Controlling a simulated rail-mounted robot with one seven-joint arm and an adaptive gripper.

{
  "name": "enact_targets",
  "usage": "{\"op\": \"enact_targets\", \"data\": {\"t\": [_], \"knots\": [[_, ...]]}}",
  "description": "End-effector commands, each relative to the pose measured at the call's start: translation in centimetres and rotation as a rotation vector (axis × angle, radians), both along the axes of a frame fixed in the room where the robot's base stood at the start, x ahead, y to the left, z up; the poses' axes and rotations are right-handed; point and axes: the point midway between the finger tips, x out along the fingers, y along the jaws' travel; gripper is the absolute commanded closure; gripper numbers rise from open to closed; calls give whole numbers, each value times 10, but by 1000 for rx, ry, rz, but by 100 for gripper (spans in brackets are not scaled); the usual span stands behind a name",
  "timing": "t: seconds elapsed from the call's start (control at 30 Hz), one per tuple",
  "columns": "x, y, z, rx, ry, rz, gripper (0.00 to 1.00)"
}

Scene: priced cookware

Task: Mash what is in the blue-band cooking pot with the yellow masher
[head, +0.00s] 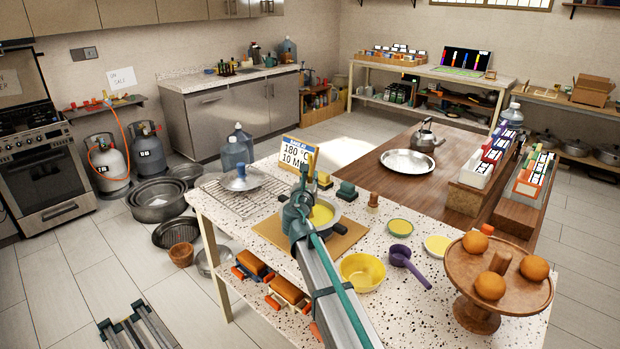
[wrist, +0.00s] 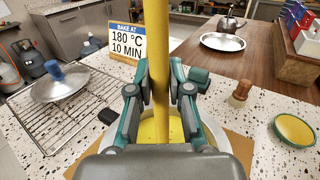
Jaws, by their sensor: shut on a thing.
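My gripper (wrist: 160,88) is shut on the yellow masher (wrist: 156,40), with its shaft upright between the fingers. In the head view my gripper (head: 300,205) is over the cooking pot (head: 338,211), which stands on a tan board on the speckled counter. The pot has a pale rim, dark side handles and yellow contents (wrist: 150,130). The masher's lower end is hidden behind my gripper in the wrist view, so I cannot tell how deep it sits. I cannot make out a blue band from here.
A wire rack (wrist: 45,115) with a lid (wrist: 60,85) lies left of the pot. A baking sign (head: 298,154) stands behind. A yellow bowl (head: 362,271), purple scoop (head: 408,264) and wooden stand with oranges (head: 475,322) are to the right. A steel tray (head: 407,161) lies farther back.

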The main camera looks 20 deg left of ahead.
Motion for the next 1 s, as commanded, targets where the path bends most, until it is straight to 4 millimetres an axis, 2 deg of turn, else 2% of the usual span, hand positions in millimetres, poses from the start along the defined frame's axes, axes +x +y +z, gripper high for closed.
{"op": "enact_targets", "data": {"t": [0.57, 0.77, 1.0], "knots": [[0, 0, -28, 0, 0, 0, 100], [-1, 1, -21, 0, 0, 0, 100], [-4, 6, -1, 0, -1, 1, 100]]}}
